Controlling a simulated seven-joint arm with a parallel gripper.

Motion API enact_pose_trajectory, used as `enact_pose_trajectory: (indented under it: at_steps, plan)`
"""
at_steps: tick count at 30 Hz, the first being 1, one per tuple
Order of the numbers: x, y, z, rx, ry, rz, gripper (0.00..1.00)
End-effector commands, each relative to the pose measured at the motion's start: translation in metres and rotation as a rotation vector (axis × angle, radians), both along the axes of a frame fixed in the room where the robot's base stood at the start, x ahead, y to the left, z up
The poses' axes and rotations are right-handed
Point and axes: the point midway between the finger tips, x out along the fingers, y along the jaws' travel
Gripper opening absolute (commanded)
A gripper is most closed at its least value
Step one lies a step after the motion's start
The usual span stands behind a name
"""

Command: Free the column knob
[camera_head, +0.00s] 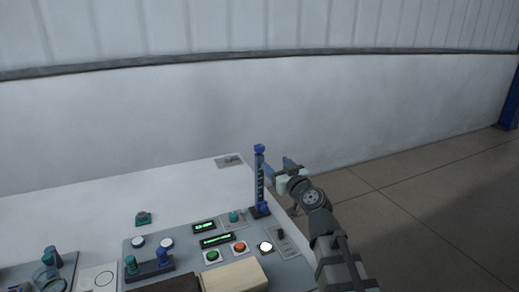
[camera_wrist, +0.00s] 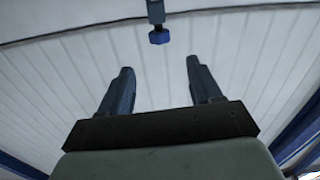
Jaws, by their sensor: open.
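The blue column (camera_head: 259,180) stands upright at the right side of the control panel. A blue knob (camera_head: 260,148) caps its top, and another blue part (camera_head: 263,208) sits at its foot. My gripper (camera_head: 277,166) is just right of the column's upper part, a little below the top knob, with its fingers pointing toward the column. In the wrist view, my gripper (camera_wrist: 160,75) is open and empty. A blue faceted knob (camera_wrist: 159,37) on a dark post shows beyond the fingertips, centred between them and apart from both.
The panel holds a green button (camera_head: 211,256), an orange-red button (camera_head: 239,247), a white button (camera_head: 265,246) and lit green displays (camera_head: 216,240). A beige block (camera_head: 235,277) lies at the front. Teal-topped knobs (camera_head: 131,265) stand at left. Open floor lies to the right.

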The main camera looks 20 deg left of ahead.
Motion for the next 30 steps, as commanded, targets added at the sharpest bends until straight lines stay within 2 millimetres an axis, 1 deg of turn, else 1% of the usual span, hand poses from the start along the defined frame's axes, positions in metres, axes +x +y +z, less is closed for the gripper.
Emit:
enact_pose_trajectory:
  at_steps: [8, 14, 20, 30]
  plan:
    - [0.003, 0.003, 0.0, 0.047, 0.05, 0.0, 0.64]
    - [0.016, 0.015, 0.0, 0.046, 0.049, 0.0, 0.64]
    - [0.037, 0.037, 0.001, 0.045, 0.048, 0.0, 0.64]
    - [0.079, 0.079, 0.0, 0.044, 0.048, 0.0, 0.64]
